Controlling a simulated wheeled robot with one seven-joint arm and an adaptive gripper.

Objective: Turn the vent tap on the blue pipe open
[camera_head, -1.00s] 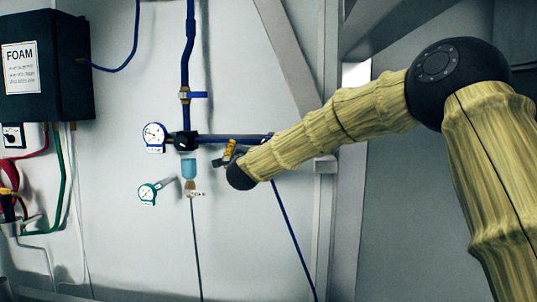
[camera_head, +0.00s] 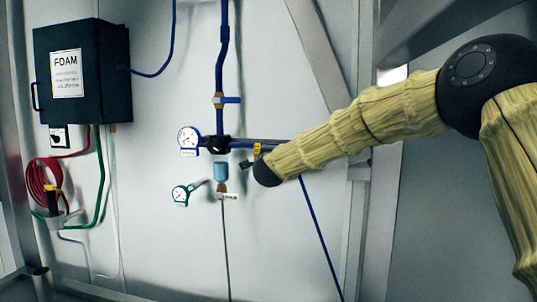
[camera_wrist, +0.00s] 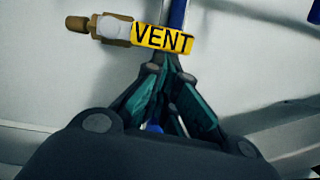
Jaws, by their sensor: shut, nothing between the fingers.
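The vent tap shows in the wrist view as a brass fitting (camera_wrist: 97,27) with a yellow piece marked VENT (camera_wrist: 163,38) reaching to its right. The yellow piece lies nearly level, tilted slightly down to the right. The blue pipe (camera_wrist: 177,14) runs upward behind it. My gripper (camera_wrist: 165,75) is shut and empty, its tips just below the yellow piece; I cannot tell if they touch it. In the head view, the yellow piece (camera_head: 257,149) is small, beside the horizontal pipe's right part, and my gripper (camera_head: 246,164) is just below it, partly hidden by my wrist.
A blue-tagged gauge (camera_head: 188,138) and a green gauge (camera_head: 181,195) stand left of the tap. A light-blue bowl (camera_head: 221,171) hangs under the pipe junction. A blue-handled valve (camera_head: 228,100) is above. A black FOAM box (camera_head: 84,70) and red hose (camera_head: 45,185) are further left.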

